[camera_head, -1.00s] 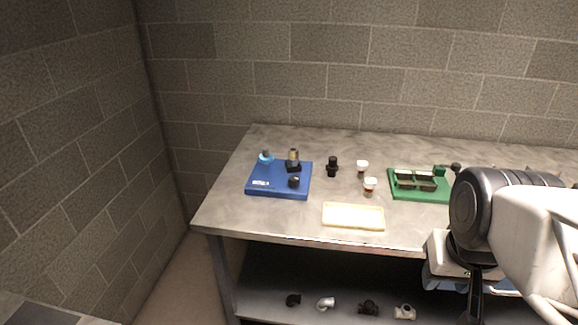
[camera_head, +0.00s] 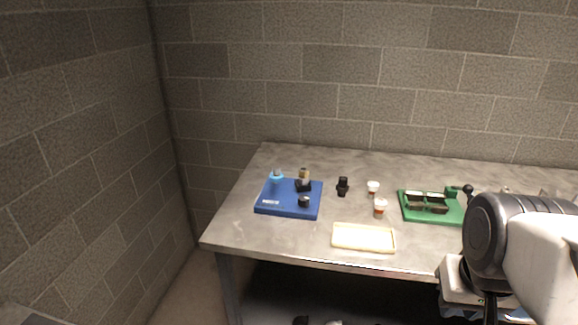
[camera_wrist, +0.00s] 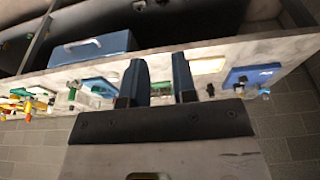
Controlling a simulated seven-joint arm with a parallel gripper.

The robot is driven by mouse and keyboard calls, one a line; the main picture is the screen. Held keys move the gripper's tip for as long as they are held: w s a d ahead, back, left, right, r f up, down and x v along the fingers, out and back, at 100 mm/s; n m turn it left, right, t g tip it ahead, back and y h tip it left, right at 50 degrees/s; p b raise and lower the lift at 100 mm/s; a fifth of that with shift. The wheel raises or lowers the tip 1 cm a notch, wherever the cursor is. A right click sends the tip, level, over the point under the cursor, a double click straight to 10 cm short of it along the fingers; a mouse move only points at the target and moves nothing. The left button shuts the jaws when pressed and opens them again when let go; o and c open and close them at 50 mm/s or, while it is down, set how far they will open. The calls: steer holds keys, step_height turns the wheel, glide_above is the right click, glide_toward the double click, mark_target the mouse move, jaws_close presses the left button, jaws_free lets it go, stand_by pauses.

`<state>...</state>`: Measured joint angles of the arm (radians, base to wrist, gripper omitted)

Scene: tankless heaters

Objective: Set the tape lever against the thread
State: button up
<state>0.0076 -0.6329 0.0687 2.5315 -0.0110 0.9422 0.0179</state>
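A blue board (camera_head: 289,208) lies at the left of the table. At its back left stands a light-blue part (camera_head: 277,178), perhaps the tape lever; it is too small to be sure. Beside it stands a black fitting with a tan, thread-like top (camera_head: 304,178), and a small black knob (camera_head: 304,201) sits in front. The board also shows at the right in the wrist view (camera_wrist: 251,80), where details are unclear. My gripper (camera_wrist: 160,76) is open and empty, its two dark fingers apart, well away from the board. In the head view my arm fills the lower right and my fingers cannot be made out.
A cream tray (camera_head: 364,246) lies at the table's front. A black fitting (camera_head: 342,187) and two small white-topped jars (camera_head: 373,188) (camera_head: 380,208) stand mid-table. A green fixture board (camera_head: 431,217) lies to the right.

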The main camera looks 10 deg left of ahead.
steer(key=shift+w+a+r, duration=0.1)
steer(key=shift+w+r, duration=0.05)
steer(key=shift+w, duration=0.15)
jaws_close()
steer(key=w+a+r+h, duration=0.1)
steer(key=w+a+r, duration=0.1)
steer(key=w+a, duration=0.6)
steer(key=w+a+r+n+h, duration=0.15)
steer(key=w+a, duration=0.25)
steer(key=w, duration=0.8)
steer(key=w+a+r+m, duration=0.1)
steer(key=w+a+r, duration=0.1)
steer(key=w+a, duration=0.6)
steer(key=w+a+f+t, duration=0.1)
steer(key=w+a, duration=0.4)
steer(key=a, duration=0.5)
steer(key=w+a+f+n+t+h, duration=0.1)
steer(key=w+a+f, duration=0.3)
steer(key=a, duration=0.7)
steer(key=w+a+f+t, duration=0.1)
steer(key=w+a+f, duration=0.2)
steer(key=w+a, duration=0.5)
steer(key=shift+w+a+f+h, duration=0.25)
steer(key=shift+a+h, duration=0.1)
steer(key=shift+a, duration=0.85)
steer(key=shift+n, duration=0.25)
